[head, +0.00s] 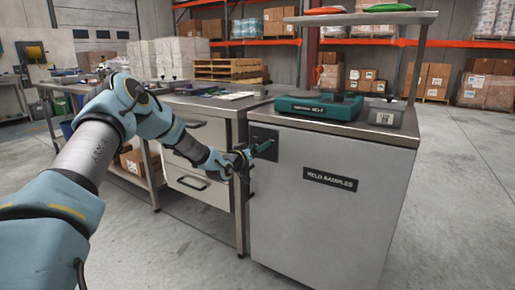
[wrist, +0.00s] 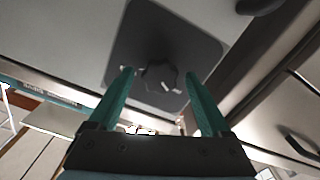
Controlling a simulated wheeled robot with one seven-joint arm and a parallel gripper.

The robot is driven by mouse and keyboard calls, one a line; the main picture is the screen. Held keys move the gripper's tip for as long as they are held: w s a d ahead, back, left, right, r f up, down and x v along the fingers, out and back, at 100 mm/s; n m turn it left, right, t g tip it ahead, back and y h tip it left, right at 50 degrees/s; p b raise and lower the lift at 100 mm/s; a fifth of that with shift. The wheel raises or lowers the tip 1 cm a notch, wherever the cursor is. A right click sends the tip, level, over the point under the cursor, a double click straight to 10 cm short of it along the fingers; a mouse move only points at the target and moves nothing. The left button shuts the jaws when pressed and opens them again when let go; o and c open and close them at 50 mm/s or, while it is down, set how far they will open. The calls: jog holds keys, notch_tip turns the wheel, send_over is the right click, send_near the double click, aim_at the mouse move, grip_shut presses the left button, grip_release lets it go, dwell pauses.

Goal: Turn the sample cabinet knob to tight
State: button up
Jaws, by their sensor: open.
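The sample cabinet (head: 325,215) is a grey steel box with a black label ending in "SAMPLES". A dark square plate (head: 264,139) sits at its upper left front; it also fills the middle of the wrist view (wrist: 195,45). In the wrist view the dark, lobed knob (wrist: 159,76) is on that plate, with small white marks at its lower right. My gripper (wrist: 157,72) is open, its green fingers on either side of the knob with visible gaps. In the head view my gripper (head: 262,147) is at the plate and hides the knob.
A green scale (head: 318,107) and a small grey box (head: 385,114) stand on the cabinet top, under a raised shelf (head: 362,18). A drawer bench (head: 200,140) adjoins on the left, near my arm. The floor at right (head: 455,190) is clear.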

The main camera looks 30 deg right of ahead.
grip_shut()
dwell(0.7)
